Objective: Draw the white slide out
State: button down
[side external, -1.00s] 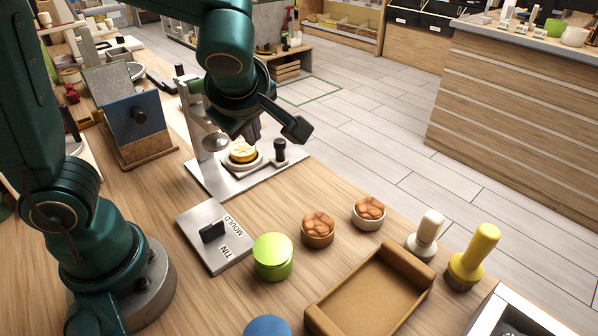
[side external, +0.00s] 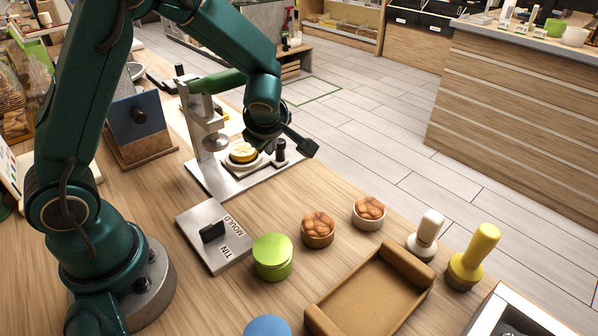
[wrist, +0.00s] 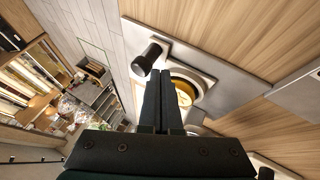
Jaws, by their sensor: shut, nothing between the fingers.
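The white slide (side external: 259,168) sits in the metal press base (side external: 222,183) and carries a yellow disc (side external: 244,153). A black upright knob (side external: 280,150) stands at its right end. My gripper (side external: 269,142) is low, right by the knob, its fingers partly hidden in the side view. In the wrist view the fingers (wrist: 165,78) are shut and empty, and the knob (wrist: 148,58) lies just left of their tips. The disc (wrist: 184,92) is partly hidden behind them. I cannot tell whether the fingers touch the knob.
The press column (side external: 203,125) stands left of the disc. In front are a tin mould plate (side external: 222,250), a lime tin (side external: 272,257), two bowls of nuts (side external: 318,229) and a brown tray (side external: 425,280). The table edge and floor lie beyond the press.

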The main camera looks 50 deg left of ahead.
aim_at(285, 142)
jog(key=shift+w, duration=0.15)
jog(key=shift+w, duration=2.35)
jog(key=shift+s, duration=0.1)
jog(key=shift+s+d, duration=0.15)
jog(key=shift+s, duration=0.4)
jog(key=s, duration=0.1)
jog(key=s+d+r, duration=0.1)
jog(key=s, duration=0.1)
jog(key=shift+d, duration=0.15)
jog(key=v, duration=1.9)
jog(key=s+f+m+h, duration=0.2)
jog(key=s+m, duration=0.3)
jog(key=m, duration=0.5)
jog(key=s+f+m+t+h, duration=0.1)
jog(key=s+f+m+h, duration=0.2)
jog(key=s+m, duration=0.3)
jog(key=m+h, duration=0.1)
jog(key=m, duration=0.2)
jog(key=shift+s+f+m, duration=0.15)
jog(key=shift+f+m, duration=0.15)
jog(key=shift+m, duration=0.1)
